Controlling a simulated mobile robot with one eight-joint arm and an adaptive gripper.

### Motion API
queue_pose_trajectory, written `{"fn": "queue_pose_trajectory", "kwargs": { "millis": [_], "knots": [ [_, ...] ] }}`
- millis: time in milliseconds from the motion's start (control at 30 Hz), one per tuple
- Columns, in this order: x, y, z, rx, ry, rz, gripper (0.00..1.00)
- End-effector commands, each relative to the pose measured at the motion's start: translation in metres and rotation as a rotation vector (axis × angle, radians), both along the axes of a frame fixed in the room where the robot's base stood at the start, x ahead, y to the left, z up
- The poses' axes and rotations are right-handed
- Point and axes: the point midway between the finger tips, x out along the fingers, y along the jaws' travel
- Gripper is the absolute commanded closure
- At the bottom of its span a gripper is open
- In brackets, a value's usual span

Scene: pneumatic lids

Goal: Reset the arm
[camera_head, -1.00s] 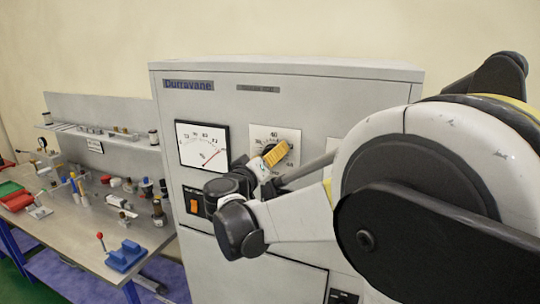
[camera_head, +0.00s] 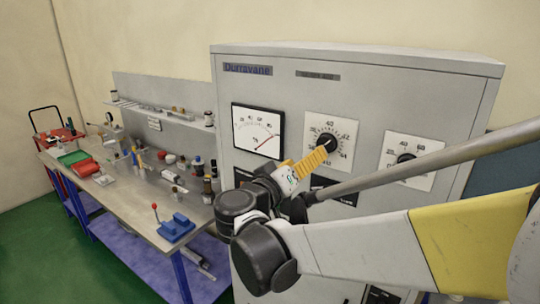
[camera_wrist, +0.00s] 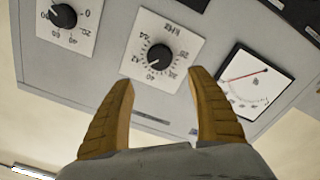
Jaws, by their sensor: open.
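My gripper (camera_head: 318,156) has yellow ribbed fingers and is in front of the grey cabinet (camera_head: 290,66) labelled Durravane. Its tips are near the lower edge of the middle black dial (camera_head: 326,142) in the head view. In the wrist view, which is upside down, my gripper (camera_wrist: 160,95) is open, with its two fingers apart and nothing between them. The same dial (camera_wrist: 159,57) shows beyond the gap between the fingertips, apart from them. My arm crosses the lower right of the head view and hides part of the cabinet front.
A second dial (camera_head: 405,160) is on the cabinet's right, and a needle meter (camera_head: 257,131) is on its left. A workbench (camera_head: 130,205) with several fittings, a green tray (camera_head: 73,158) and a blue lever block (camera_head: 175,228) stands to the left. Green floor is clear at lower left.

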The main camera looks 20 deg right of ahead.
Motion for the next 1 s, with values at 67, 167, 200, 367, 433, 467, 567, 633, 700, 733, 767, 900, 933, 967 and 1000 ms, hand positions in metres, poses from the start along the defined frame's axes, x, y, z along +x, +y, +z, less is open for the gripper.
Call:
{"fn": "queue_pose_trajectory", "kwargs": {
  "millis": [67,167,200,367,433,467,567,633,700,733,767,900,933,967,1000],
  "knots": [
    [0.000,0.000,0.000,0.000,0.000,0.000,0.33],
    [0.000,0.000,0.000,0.001,0.001,-0.001,0.33],
    [-0.001,-0.001,-0.003,0.005,0.005,-0.001,0.33],
    [-0.020,-0.015,-0.057,0.089,0.108,-0.001,0.33],
    [-0.038,-0.023,-0.104,0.169,0.198,0.010,0.33],
    [-0.048,-0.025,-0.127,0.210,0.240,0.019,0.33],
    [-0.083,-0.024,-0.204,0.357,0.377,0.071,0.33],
    [-0.107,-0.015,-0.254,0.460,0.455,0.125,0.33],
    [-0.131,-0.001,-0.301,0.562,0.516,0.191,0.33],
    [-0.140,0.007,-0.320,0.604,0.537,0.222,0.33],
    [-0.149,0.015,-0.337,0.645,0.554,0.254,0.33],
    [-0.181,0.051,-0.395,0.799,0.591,0.394,0.33],
    [-0.186,0.058,-0.403,0.823,0.592,0.418,0.33],
    [-0.189,0.064,-0.410,0.845,0.592,0.441,0.33],
    [-0.193,0.070,-0.416,0.867,0.590,0.468,0.33]
  ]
}}
